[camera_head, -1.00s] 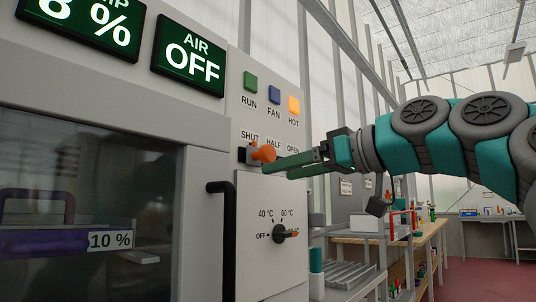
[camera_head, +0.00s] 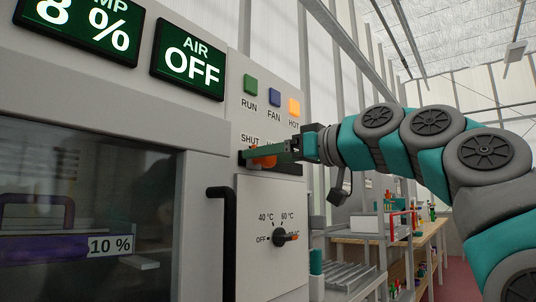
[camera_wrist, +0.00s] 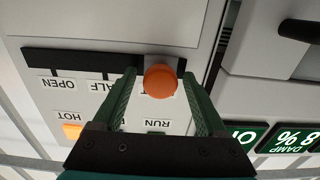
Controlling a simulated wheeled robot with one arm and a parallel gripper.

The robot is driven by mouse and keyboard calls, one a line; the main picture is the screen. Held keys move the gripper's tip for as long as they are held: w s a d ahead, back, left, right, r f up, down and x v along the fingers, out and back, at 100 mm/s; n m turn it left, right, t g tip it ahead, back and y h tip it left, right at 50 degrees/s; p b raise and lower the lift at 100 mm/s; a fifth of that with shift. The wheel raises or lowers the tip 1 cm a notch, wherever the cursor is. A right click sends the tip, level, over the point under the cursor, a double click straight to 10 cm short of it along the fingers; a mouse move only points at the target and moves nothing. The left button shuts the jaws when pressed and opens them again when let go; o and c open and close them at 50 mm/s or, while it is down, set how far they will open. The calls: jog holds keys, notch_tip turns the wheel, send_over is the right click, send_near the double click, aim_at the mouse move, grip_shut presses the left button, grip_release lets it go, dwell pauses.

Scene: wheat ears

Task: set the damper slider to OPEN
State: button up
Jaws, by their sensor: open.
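The damper slider's orange knob (camera_head: 262,162) sits near the SHUT end of its dark horizontal slot (camera_head: 288,169) on the grey panel. The wrist view, which is turned about, shows the knob (camera_wrist: 161,82) between the two green fingers of my open gripper (camera_wrist: 160,75). A gap shows on each side of the knob, wider on the side toward OPEN. The slot (camera_wrist: 50,60) runs left from the knob past HALF to the OPEN label (camera_wrist: 56,85). In the head view my gripper (camera_head: 256,153) partly covers the knob and hides the HALF and OPEN labels.
RUN, FAN and HOT buttons (camera_head: 294,107) sit above the slot. A temperature dial (camera_head: 279,236) is below, and a black door handle (camera_head: 222,242) stands out at lower left. The display (camera_head: 190,60) reads AIR OFF. Shelves and a bench (camera_head: 425,240) are at right.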

grip_shut()
dwell(0.6)
dwell(0.8)
